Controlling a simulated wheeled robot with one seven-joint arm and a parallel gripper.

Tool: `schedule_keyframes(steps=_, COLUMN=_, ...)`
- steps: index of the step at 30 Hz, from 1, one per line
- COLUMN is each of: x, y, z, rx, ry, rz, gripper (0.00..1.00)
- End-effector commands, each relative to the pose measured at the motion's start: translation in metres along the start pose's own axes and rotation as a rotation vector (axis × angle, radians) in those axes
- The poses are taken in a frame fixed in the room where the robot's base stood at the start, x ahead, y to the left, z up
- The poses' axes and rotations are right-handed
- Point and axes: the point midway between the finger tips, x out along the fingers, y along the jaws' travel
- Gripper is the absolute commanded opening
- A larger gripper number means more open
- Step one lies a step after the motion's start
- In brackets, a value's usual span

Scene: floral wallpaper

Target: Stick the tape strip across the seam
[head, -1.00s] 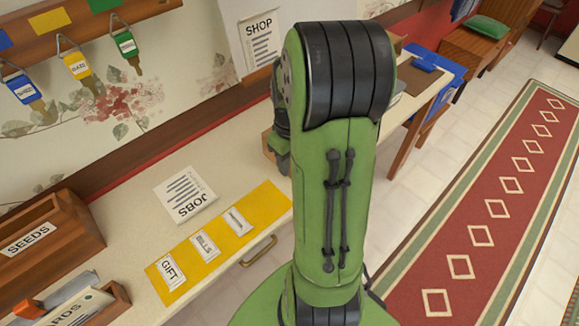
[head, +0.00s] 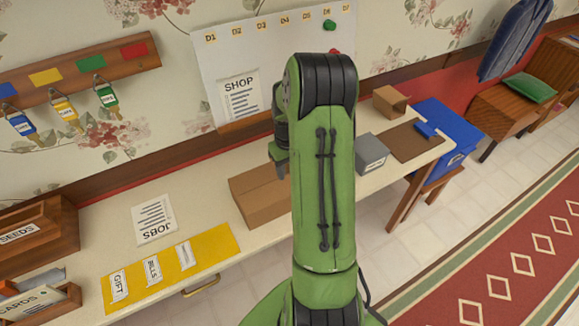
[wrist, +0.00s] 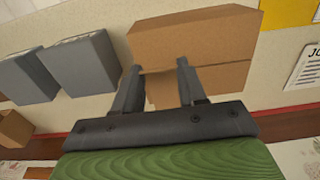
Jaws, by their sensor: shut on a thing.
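A brown cardboard box (head: 258,197) lies on the bench, partly behind my arm. In the wrist view the box (wrist: 195,38) fills the upper middle, and its seam (wrist: 222,65) runs lengthwise across its top. My gripper (wrist: 158,72) is over the box near one end of the seam, with its two fingers some way apart. A thin pale tan band, seemingly the tape strip (wrist: 158,71), spans between the fingertips. It blends with the cardboard, so I cannot tell whether it touches the box. In the head view my gripper (head: 279,158) is mostly hidden by my arm.
A grey box (head: 372,154) stands right of the cardboard box; the wrist view shows two grey boxes (wrist: 78,62). A small brown box (head: 388,103) and blue bin (head: 447,125) are farther right. A yellow mat (head: 213,240) with labels and a JOBS sheet (head: 153,219) lie left.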

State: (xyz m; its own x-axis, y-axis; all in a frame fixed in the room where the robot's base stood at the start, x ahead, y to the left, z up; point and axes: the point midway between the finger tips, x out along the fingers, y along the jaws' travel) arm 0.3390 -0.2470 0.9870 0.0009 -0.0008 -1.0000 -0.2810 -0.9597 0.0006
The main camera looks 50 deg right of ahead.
Motion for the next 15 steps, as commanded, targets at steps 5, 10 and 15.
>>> schedule_keyframes(steps=5, x=0.021, y=0.001, z=0.001, rx=0.001, ry=-0.001, rz=0.0, gripper=0.13)
schedule_keyframes(steps=10, x=0.036, y=0.0, z=0.001, rx=0.001, ry=-0.001, rz=-0.001, gripper=0.13)
schedule_keyframes(steps=15, x=0.05, y=0.0, z=0.001, rx=0.0, ry=-0.001, rz=0.0, gripper=0.13)
